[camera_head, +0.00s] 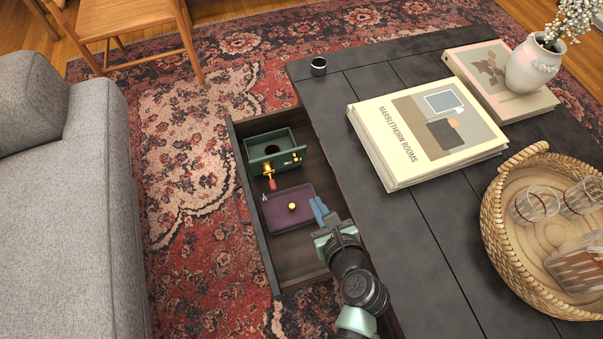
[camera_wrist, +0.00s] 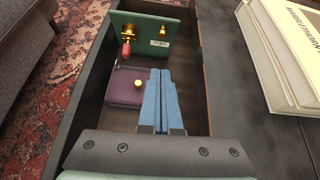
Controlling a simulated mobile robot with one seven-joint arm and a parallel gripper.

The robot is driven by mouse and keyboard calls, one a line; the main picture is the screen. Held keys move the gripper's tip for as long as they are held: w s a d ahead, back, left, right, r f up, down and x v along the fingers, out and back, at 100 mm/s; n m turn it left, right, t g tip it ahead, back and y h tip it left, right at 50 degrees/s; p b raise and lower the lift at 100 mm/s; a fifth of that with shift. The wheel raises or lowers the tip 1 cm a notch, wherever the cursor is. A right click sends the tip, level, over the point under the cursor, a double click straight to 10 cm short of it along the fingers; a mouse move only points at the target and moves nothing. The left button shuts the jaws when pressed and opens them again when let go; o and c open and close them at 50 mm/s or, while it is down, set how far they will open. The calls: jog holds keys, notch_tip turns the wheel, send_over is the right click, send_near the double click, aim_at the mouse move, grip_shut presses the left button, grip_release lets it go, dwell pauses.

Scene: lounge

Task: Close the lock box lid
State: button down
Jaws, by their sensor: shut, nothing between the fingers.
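A green box (camera_head: 262,158) stands in the far part of an open drawer, its top open onto a green interior with a dark round spot. Its front (camera_wrist: 178,40) carries brass fittings, a red piece (camera_wrist: 126,49) and a small label. A flat purple piece with a gold knob (camera_head: 281,212) lies in front of it; it also shows in the wrist view (camera_wrist: 122,90). I cannot tell whether the two are joined. My gripper (camera_head: 317,205) has blue fingers, shut and empty, just right of the purple piece. In the wrist view the fingers (camera_wrist: 161,74) hide part of it.
The drawer (camera_head: 305,259) has raised walls around both pieces, with bare floor at its near end. The dark tabletop (camera_head: 419,240) adjoins its right side, with books (camera_head: 403,172) and a woven tray (camera_head: 490,228) on it. A grey sofa (camera_head: 55,200) stands left across the rug.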

jog(key=shift+m, duration=0.3)
jog(key=b+x, duration=0.2)
jog(key=x, duration=0.1)
jog(key=f+b+x, duration=0.1)
jog(key=b+x, duration=0.1)
jog(key=x, duration=0.2)
jog(key=s+b+x, duration=0.1)
jog(key=b+x, duration=0.1)
jog(key=x, duration=0.1)
jog(key=shift+w+f, duration=0.3)
jog(key=shift+f, duration=0.2)
jog(key=shift+w+a+r, duration=0.2)
jog(key=shift+w+r, duration=0.05)
jog(key=shift+w, duration=0.3)
jog(key=shift+w+a+r, duration=0.25)
jog(key=shift+w+r, duration=0.05)
jog(key=shift+w, duration=0.3)
jog(key=shift+w+a+r+b, duration=0.1)
jog(key=shift+w+b, duration=0.15)
jog(key=shift+w, duration=0.05)
jog(key=shift+w+a+r+b, duration=0.1)
jog(key=shift+w+r+b, duration=0.1)
jog(key=shift+w, duration=0.1)
jog(key=shift+r, duration=0.1)
